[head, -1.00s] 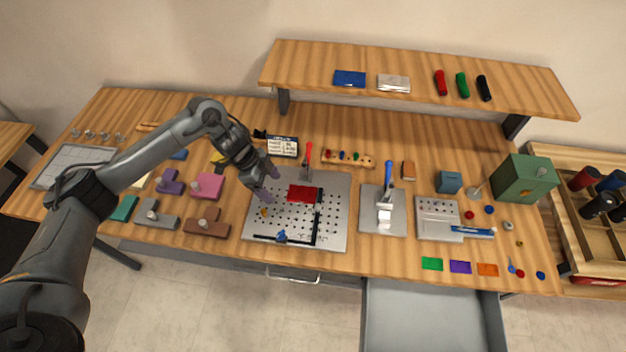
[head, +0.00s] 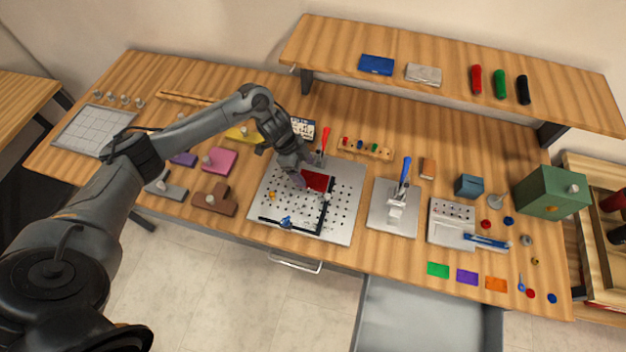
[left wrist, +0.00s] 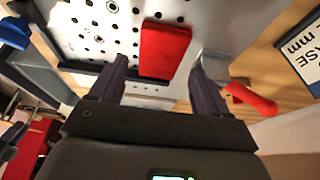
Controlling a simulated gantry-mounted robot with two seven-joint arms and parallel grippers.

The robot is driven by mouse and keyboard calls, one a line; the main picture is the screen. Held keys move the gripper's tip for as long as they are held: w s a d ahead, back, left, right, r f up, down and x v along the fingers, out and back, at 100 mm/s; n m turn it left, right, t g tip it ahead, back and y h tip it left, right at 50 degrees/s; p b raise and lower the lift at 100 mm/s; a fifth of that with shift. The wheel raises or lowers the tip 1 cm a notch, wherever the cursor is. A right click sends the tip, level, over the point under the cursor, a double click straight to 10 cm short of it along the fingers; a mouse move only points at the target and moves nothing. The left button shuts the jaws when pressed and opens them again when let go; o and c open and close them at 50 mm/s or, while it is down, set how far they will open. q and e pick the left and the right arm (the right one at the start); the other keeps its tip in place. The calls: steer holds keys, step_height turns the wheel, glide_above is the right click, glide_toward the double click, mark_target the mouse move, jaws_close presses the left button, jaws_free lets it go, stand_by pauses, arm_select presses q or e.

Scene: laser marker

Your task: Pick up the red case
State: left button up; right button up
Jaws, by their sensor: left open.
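The red case (head: 315,180) is a flat red block lying on the perforated metal plate (head: 341,208), near its back edge. In the left wrist view the red case (left wrist: 164,50) sits ahead of the fingers, in line with the gap between them. My left gripper (head: 302,178) is over the plate at the case's left side and hides part of it in the head view. In the left wrist view the left gripper (left wrist: 158,82) is open with nothing between its fingers. Contact with the case cannot be told. My right gripper is out of view.
A red-handled clamp (head: 325,139) stands close behind the case; its handle also shows in the left wrist view (left wrist: 250,100). Black rails (head: 322,219) run along the plate's right and front. A blue-handled press (head: 404,177) stands to the right.

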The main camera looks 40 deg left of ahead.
mark_target(312, 179)
arm_select(q)
steer(key=shift+x, duration=2.05)
steer(key=shift+w+d, duration=0.1)
steer(key=shift+w, duration=0.05)
steer(key=c, duration=0.8)
steer(key=shift+c, duration=0.2)
steer(key=shift+r, duration=0.2)
